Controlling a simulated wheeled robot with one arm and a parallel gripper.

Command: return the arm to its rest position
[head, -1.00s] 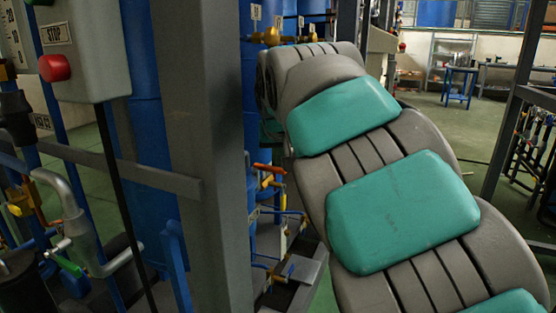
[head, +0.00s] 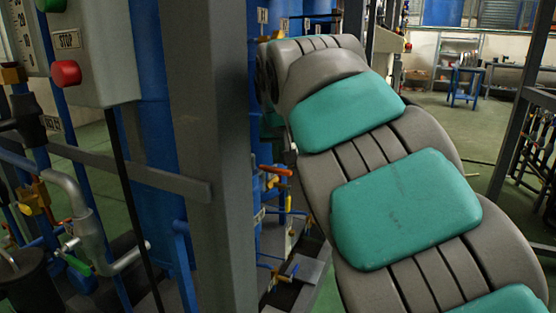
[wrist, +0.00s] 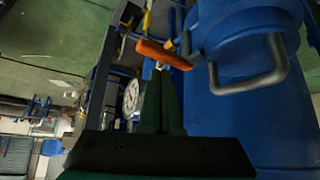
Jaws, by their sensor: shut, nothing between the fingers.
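My arm (head: 405,210), grey with green pads, runs from the lower right up to the top middle of the head view. Its far end is turned away behind the grey post, and my gripper is hidden there. In the wrist view my gripper (wrist: 161,105) shows as dark green fingers pressed together, with nothing between them. Its tips point toward an orange-handled valve (wrist: 163,54). A large blue vessel (wrist: 245,90) with a grey handle is close on the right of the fingers.
A thick grey post (head: 210,150) stands left of my arm. A control box with a red stop button (head: 65,73) and grey pipework are at the left. A dark frame (head: 515,130) stands at the right. Open green floor (head: 440,130) lies behind my arm.

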